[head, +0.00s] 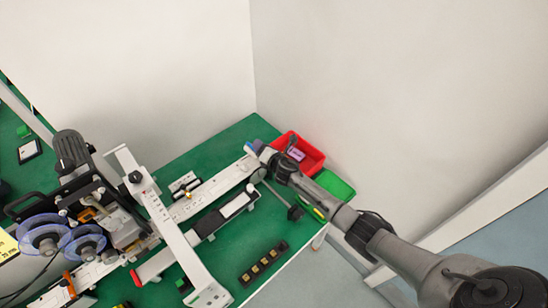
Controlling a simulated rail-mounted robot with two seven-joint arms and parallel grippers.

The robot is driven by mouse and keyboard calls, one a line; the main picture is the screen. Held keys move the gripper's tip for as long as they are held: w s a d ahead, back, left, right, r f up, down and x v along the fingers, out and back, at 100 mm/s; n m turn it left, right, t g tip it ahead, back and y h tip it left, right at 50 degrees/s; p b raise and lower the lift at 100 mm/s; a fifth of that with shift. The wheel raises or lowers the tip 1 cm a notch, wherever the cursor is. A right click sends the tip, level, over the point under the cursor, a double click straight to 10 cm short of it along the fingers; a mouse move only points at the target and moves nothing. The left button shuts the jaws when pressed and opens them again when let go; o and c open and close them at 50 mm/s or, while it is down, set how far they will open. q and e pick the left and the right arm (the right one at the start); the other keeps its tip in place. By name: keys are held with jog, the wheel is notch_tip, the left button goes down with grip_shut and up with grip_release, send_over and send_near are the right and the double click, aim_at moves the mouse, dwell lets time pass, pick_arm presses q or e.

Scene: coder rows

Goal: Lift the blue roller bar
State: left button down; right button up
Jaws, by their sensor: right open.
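A small blue part (249,147) shows at the far end of the white conveyor rail (222,184), beside the red bin. It is small and partly covered, so I cannot tell for certain that it is the blue roller bar. My right arm comes in from the right, and my right gripper (263,153) is at this rail end, very close to the blue part. The gripper is open; its fingertips are hard to make out, and I cannot tell whether they touch the part. My left gripper is not in view.
A red bin (316,157) and a green bin (336,185) stand at the green table's (225,258) right edge, close to my right arm. A white bracket (178,240) crosses the rail. The coder machine with translucent blue reels (82,243) is at left. Walls rise behind.

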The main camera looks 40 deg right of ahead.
jog(key=p+v, duration=0.2)
jog(key=v, duration=1)
jog(key=shift+s, duration=0.25)
jog(key=shift+a, duration=0.1)
